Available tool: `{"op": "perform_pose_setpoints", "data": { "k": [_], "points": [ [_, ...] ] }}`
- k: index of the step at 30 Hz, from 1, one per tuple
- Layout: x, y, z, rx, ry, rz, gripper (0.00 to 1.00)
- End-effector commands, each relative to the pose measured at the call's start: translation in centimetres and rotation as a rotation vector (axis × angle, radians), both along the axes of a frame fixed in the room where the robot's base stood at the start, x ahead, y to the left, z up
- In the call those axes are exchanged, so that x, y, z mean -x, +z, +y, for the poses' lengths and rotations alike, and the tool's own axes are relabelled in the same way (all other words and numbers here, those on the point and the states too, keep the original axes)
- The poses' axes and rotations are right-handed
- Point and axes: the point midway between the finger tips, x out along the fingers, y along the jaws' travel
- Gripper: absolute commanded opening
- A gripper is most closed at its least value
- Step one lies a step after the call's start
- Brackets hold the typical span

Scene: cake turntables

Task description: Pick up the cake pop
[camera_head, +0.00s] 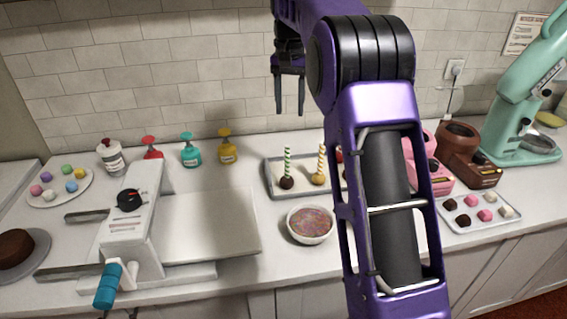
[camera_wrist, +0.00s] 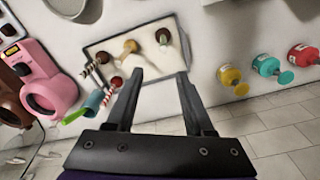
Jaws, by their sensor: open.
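Cake pops on striped sticks stand on a pale tray (camera_head: 272,176), mostly in front of the tiled wall. One dark brown cake pop (camera_head: 287,183) has a green-striped stick and a tan cake pop (camera_head: 318,180) has a yellow-striped stick. More of the tray is hidden behind my arm. In the wrist view the tray (camera_wrist: 186,62) carries a tan pop (camera_wrist: 130,46), a dark pop (camera_wrist: 162,36) and a red one (camera_wrist: 115,82). My gripper (camera_head: 290,105) is open and empty, high above the tray's back; its fingers also show in the wrist view (camera_wrist: 160,82).
A bowl of sprinkles (camera_head: 311,224) stands in front of the tray. Yellow (camera_head: 227,146), teal (camera_head: 190,150) and red (camera_head: 152,148) bottles stand left. Pink (camera_head: 430,175) and brown (camera_head: 468,154) machines and a chocolate tray (camera_head: 480,212) are right. Counter between bottles and tray is clear.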

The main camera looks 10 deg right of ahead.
Motion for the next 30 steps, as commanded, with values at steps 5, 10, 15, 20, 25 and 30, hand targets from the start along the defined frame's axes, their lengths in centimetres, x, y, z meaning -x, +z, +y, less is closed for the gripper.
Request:
{"op": "perform_pose_setpoints", "data": {
  "k": [5, 10, 15, 20, 25, 30],
  "points": [
    [0.3, -2.4, 0.2, -0.023, -0.01, 0.027, 0.53],
    [0.4, -6.1, 0.2, -0.02, -0.009, 0.026, 0.53],
    [0.3, -9.6, 0.2, -0.019, -0.008, 0.025, 0.53],
    [0.3, -11.8, 0.2, -0.02, -0.008, 0.022, 0.53],
    [0.3, -12.8, 0.3, -0.019, -0.007, 0.021, 0.53],
    [0.2, -15.2, 0.5, -0.019, -0.006, 0.024, 0.53]
  ]
}}
